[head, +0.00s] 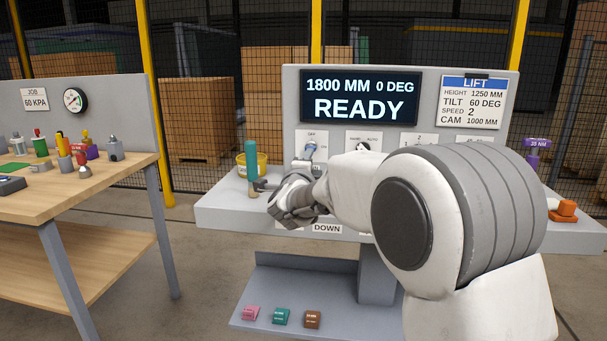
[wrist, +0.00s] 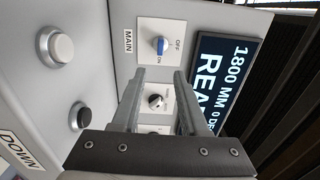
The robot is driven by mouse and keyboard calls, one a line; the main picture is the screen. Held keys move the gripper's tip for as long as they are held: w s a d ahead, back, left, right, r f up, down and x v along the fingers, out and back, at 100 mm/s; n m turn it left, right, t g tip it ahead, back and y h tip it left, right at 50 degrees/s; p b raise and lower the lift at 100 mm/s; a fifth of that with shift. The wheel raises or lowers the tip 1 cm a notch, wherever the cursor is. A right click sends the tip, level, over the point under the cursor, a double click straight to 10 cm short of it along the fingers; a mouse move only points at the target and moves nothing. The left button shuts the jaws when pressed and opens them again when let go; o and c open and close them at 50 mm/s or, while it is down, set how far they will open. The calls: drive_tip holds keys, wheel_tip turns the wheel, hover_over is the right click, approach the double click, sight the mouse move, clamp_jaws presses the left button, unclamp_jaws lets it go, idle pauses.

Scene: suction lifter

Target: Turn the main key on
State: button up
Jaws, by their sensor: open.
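The main key is a blue knob (wrist: 160,46) on a white plate marked MAIN, OFF and ON. In the wrist view its blue bar appears to lie toward the ON word, but the angle is hard to judge. The key (head: 311,148) also shows in the head view on the upright panel, just above my gripper (head: 309,165). In the wrist view my gripper (wrist: 160,74) is open and empty. Its fingertips point at the panel, just short of the key in the picture; I see no contact.
A black-and-white selector (wrist: 156,100) sits beside the key plate. The display (head: 360,97) reads READY. A green-handled lever (head: 251,160) and yellow cup (head: 262,162) stand left of my gripper. Round buttons (wrist: 61,47) sit on the console shelf. A workbench (head: 75,185) stands at left.

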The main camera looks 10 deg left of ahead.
drive_tip(key=s, duration=0.8)
drive_tip(key=shift+a+p, duration=0.15)
drive_tip(key=shift+p, duration=0.2)
drive_tip(key=s+d+r+n+g+y, duration=0.2)
drive_tip(key=s+d+n+g+y, duration=0.3)
drive_tip(key=s+n, duration=0.45)
drive_tip(key=s+d+f+n+g+h, duration=0.2)
drive_tip(key=s+d+f+n, duration=0.15)
drive_tip(key=s+d, duration=0.4)
drive_tip(key=s+d+f+n+g+h, duration=0.1)
drive_tip(key=s+d+f+n+g, duration=0.25)
drive_tip(key=s, duration=0.65)
drive_tip(key=s+d+f+n+g+h, duration=0.2)
drive_tip(key=s+d+f, duration=0.3)
drive_tip(key=s+d, duration=0.3)
wheel_tip(320, 180, up, 24)
drive_tip(key=a+p, duration=0.1)
drive_tip(key=p, duration=2.3)
drive_tip(key=shift+s+a+y, duration=0.3)
drive_tip(key=shift+s+a, duration=0.05)
drive_tip(key=shift+s, duration=0.1)
